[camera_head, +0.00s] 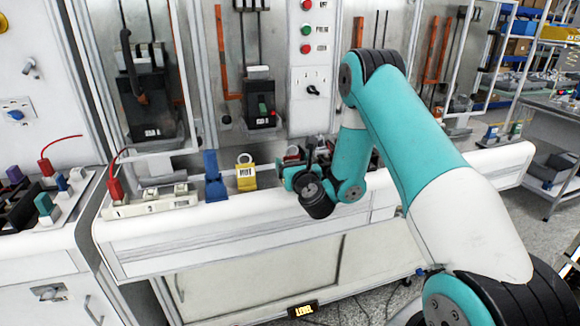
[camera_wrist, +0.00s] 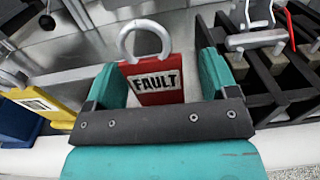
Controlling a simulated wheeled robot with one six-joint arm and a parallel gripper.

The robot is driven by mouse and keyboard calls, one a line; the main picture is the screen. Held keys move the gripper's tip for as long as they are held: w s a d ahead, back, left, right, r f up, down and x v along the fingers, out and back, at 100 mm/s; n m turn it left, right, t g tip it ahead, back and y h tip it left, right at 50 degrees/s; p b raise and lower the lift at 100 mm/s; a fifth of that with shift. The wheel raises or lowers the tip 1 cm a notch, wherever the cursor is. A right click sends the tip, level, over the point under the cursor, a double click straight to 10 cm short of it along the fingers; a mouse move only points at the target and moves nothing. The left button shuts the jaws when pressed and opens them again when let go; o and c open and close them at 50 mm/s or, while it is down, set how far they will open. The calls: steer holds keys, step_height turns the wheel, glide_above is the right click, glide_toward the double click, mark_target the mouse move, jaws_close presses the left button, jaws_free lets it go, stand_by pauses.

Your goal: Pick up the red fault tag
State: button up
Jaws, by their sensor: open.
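The red fault tag (camera_wrist: 157,82) shows in the wrist view, with a white FAULT label and a pale open ring at its top. It stands upright between the two teal fingers of my gripper (camera_wrist: 160,72). The fingers are apart, one on each side, with a visible gap at the right; contact at the left is hard to tell. In the head view my gripper (camera_head: 298,178) is low over the white bench ledge, and the tag is mostly hidden by it.
A yellow tag (camera_head: 246,178) and a blue one (camera_head: 214,186) stand left of my gripper on the white ledge (camera_head: 190,222). In the wrist view a black rack (camera_wrist: 262,85) is close on the right. Electrical cabinets rise behind.

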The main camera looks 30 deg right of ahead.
steer(key=shift+w+a, duration=0.1)
steer(key=shift+a, duration=0.1)
steer(key=c, duration=1)
